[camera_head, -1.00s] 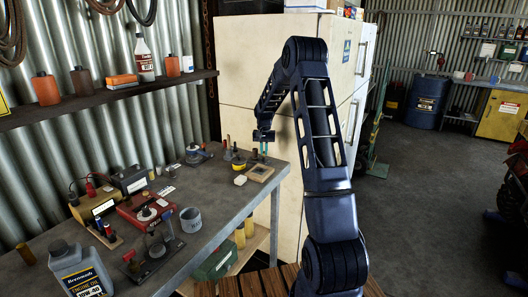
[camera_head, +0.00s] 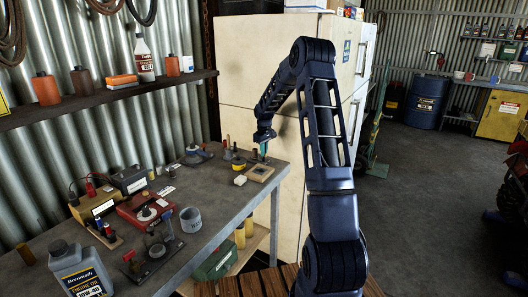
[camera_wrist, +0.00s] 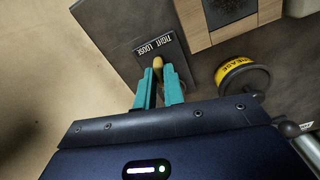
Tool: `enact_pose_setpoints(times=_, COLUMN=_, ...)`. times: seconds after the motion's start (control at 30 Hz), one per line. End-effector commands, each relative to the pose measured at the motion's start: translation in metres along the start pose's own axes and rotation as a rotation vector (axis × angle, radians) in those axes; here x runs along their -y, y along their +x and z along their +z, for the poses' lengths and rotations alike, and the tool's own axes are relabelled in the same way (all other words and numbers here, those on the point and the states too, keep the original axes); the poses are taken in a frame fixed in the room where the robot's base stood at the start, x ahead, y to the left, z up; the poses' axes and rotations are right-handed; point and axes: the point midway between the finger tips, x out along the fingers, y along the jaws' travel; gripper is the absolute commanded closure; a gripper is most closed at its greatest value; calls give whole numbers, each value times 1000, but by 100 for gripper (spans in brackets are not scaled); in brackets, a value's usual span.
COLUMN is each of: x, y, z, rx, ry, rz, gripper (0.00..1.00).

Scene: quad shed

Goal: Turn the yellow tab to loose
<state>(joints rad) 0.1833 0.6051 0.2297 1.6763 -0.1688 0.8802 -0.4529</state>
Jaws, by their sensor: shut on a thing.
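The yellow tab (camera_wrist: 158,62) shows between my fingertips in the wrist view, its rounded end standing out beyond them. The lower part of the tab is hidden by the fingers. In the head view my gripper (camera_head: 263,153) is low over the far right corner of the bench, where the tab is too small to make out.
A grease tin (camera_wrist: 245,77) with a yellow band stands right of my fingers in the wrist view. A wooden frame (camera_wrist: 262,14) with a dark centre lies beyond it. The grey workbench (camera_head: 222,204) carries several tools and devices. A cream cabinet (camera_head: 248,78) stands behind.

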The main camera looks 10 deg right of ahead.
Motion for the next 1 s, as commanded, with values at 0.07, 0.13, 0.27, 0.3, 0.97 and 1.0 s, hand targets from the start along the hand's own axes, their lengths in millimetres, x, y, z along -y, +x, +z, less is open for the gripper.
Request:
enact_pose_setpoints(times=0.07, x=-1, y=-2, z=-1, rx=-4, ry=-42, rz=2, gripper=100)
enact_pose_setpoints(times=0.13, x=-1, y=-2, z=-1, rx=-4, ry=-75, rz=2, gripper=100)
enact_pose_setpoints(times=0.27, x=-1, y=-2, z=-1, rx=-4, ry=-120, rz=3, gripper=100)
enact_pose_setpoints(times=0.3, x=-1, y=-2, z=-1, rx=-4, ry=-131, rz=3, gripper=100)
enact_pose_setpoints(times=0.97, x=-1, y=-2, z=-1, rx=-4, ry=-160, rz=3, gripper=74)
enact_pose_setpoints(times=1.0, x=-1, y=-2, z=-1, rx=-3, ry=-160, rz=3, gripper=68)
